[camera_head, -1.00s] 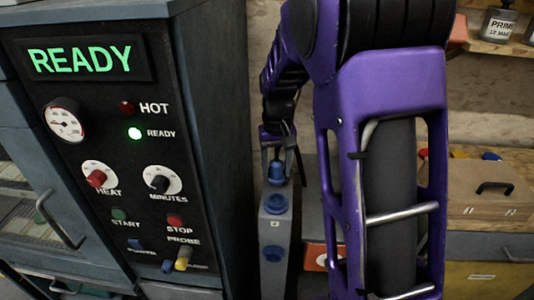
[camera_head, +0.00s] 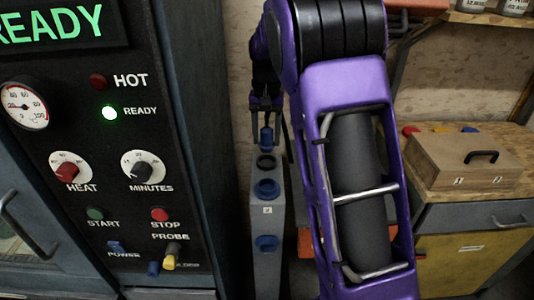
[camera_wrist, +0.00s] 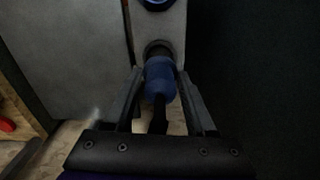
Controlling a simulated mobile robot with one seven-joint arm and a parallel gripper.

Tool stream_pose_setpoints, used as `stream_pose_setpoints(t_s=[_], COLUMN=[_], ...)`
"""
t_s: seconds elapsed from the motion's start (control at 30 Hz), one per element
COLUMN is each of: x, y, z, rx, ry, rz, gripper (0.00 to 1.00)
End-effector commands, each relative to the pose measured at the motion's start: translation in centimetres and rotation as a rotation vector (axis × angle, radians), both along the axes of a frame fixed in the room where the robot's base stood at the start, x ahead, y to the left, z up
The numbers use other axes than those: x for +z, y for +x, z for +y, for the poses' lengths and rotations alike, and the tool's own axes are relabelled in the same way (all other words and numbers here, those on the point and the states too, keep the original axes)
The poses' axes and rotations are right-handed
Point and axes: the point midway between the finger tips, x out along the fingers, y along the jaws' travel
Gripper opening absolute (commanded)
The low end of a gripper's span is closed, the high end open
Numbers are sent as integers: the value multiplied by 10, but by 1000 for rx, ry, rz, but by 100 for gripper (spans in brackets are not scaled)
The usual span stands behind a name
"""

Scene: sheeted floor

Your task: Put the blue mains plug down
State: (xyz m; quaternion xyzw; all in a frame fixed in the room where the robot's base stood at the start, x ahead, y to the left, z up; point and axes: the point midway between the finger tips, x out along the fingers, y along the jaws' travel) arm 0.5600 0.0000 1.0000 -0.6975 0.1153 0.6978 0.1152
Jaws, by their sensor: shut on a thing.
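The blue mains plug (camera_head: 266,136) is between the fingers of my gripper (camera_head: 268,146), just beyond the upper end of a narrow grey socket box (camera_head: 267,219). In the wrist view the plug (camera_wrist: 160,80) sits between both fingers (camera_wrist: 160,76), with its dark cable running back toward my wrist. The plug's front end is close to a dark-ringed socket (camera_head: 266,163) at the box's upper end. In the head view the ring shows clear of the plug; the exact gap cannot be told. Two blue-rimmed sockets (camera_head: 267,188) (camera_head: 267,243) lie lower on the box.
The dark control cabinet (camera_head: 150,60) with a lit READY sign stands close on the left. A wooden bench with a handled box (camera_head: 465,165) and a yellow-fronted cupboard (camera_head: 460,270) is on the right. My purple arm covers the middle.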

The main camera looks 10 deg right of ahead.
Motion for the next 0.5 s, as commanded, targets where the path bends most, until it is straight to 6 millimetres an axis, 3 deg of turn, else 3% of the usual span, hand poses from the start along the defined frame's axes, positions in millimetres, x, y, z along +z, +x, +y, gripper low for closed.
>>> stream_pose_setpoints(t_s=[0.3, 0.5], x=[-46, -48], y=[-1, 0], z=[0, 0], rx=[1, 1], ry=[1, 1], rz=[3, -1], gripper=[0, 0])
